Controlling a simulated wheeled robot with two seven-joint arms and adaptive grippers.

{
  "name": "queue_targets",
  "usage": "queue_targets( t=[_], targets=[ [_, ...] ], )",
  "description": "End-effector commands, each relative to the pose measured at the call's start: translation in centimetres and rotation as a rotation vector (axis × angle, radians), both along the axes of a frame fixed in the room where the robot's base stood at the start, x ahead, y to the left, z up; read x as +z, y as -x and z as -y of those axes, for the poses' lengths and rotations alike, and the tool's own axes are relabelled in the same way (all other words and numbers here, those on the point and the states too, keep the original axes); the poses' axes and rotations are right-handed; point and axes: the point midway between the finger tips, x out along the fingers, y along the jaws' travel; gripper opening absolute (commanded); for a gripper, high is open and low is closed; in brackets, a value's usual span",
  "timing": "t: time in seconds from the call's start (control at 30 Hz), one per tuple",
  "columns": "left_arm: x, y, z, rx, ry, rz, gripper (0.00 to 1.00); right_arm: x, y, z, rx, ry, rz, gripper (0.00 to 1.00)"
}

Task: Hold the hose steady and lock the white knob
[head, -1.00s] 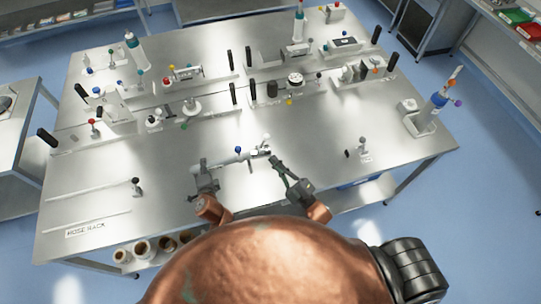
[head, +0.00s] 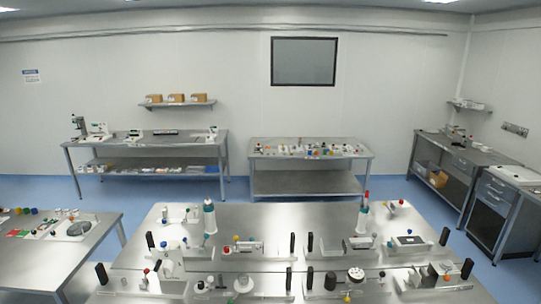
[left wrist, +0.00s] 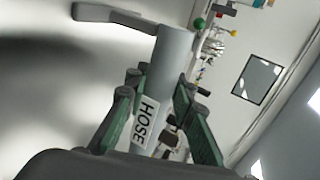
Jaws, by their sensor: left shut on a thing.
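In the left wrist view, the fingers of my left gripper (left wrist: 160,92) stand on both sides of a light grey, tube-shaped hose (left wrist: 171,58) and are shut on it. A white label reading "HOSE" (left wrist: 146,121) shows between the fingers. The head view is raised towards the room, so neither gripper, the hose nor the near part of the bench shows there. I cannot make out the white knob for certain in either view. My right gripper is not seen.
Other benches stand behind (head: 310,180), at left (head: 85,245) and at right. Blue floor lies between them.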

Motion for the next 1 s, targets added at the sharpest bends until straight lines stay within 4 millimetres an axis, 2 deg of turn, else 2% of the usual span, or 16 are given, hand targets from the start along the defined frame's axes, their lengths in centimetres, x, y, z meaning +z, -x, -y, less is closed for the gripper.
queue_targets(
  t=[0.03,0.17,0.2,0.5,0.8,1.0],
  targets=[
    [-0.8,0.4,-0.4,0.006,-0.004,-0.016,0.00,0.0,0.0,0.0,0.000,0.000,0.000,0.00],
    [-0.8,0.4,-0.4,0.005,-0.005,-0.015,0.00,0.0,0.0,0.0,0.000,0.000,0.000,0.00],
    [-0.8,0.4,-0.4,0.005,-0.005,-0.015,0.23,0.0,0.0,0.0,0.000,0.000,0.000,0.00],
    [-0.4,0.1,-0.2,0.003,-0.004,-0.007,0.43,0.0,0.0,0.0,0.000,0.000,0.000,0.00],
    [0.0,0.2,0.0,0.000,-0.002,-0.001,0.43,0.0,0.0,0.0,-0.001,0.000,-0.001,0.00],
    [1.0,2.4,-0.1,0.000,-0.002,-0.001,0.43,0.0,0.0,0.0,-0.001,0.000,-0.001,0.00]
  ],
)
